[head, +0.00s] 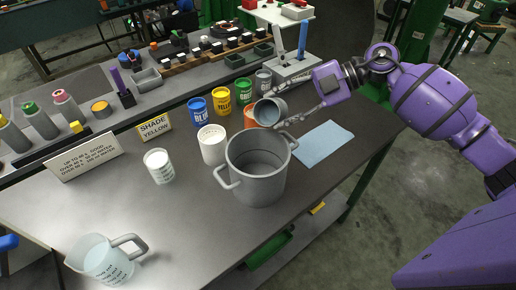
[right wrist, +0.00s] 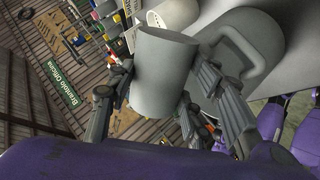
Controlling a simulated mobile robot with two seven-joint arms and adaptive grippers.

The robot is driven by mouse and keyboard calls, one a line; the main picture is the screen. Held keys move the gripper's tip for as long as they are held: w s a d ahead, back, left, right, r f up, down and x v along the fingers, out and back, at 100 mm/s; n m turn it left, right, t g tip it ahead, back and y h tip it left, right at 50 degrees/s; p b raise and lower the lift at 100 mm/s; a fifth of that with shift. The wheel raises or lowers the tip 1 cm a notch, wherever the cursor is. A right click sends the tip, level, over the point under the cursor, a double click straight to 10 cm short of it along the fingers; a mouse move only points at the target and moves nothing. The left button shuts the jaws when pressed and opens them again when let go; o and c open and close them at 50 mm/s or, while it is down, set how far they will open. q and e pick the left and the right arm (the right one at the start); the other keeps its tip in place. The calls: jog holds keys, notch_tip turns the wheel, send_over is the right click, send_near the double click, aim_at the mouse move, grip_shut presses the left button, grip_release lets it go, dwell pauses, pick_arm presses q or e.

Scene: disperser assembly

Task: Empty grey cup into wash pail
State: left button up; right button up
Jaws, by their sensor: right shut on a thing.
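The grey cup (head: 274,107) is held tilted on its side above the far rim of a large grey two-handled pail (head: 258,180). Its mouth faces left and toward the head camera. My right gripper (head: 298,102) is shut on the cup's side. In the right wrist view the cup (right wrist: 163,75) sits between the fingers (right wrist: 160,100), with the grey pail (right wrist: 245,55) beside it. No liquid stream shows. The pail's inside shows only in part, and I cannot tell its contents. My left gripper is not in view.
A white cup (head: 212,150) stands left of the pail, with blue (head: 198,110) and yellow (head: 222,102) paint cans behind. A blue cloth (head: 322,146) lies right. A clear jug (head: 105,262) and a white beaker (head: 159,168) stand left. The table's front middle is clear.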

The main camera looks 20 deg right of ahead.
jog(key=shift+s+a+f+n+h, duration=0.1)
jog(key=shift+f+n+h, duration=0.2)
jog(key=shift+n+h, duration=0.1)
dwell(0.5)
jog(key=shift+r+t, duration=0.25)
jog(key=shift+t, duration=0.15)
jog(key=shift+s+a+n+b, duration=0.1)
jog(key=shift+s+n+b, duration=0.05)
jog(key=shift+n+b, duration=0.15)
jog(key=shift+r+h, duration=0.15)
jog(key=shift+h, duration=0.15)
jog(key=shift+a, duration=0.1)
jog(key=shift+r+t, duration=0.1)
jog(key=shift+t, duration=0.2)
jog(key=shift+s+a+n, duration=0.1)
jog(key=shift+s+n, duration=0.15)
jog(key=shift+n, duration=0.05)
jog(key=shift+r, duration=0.1)
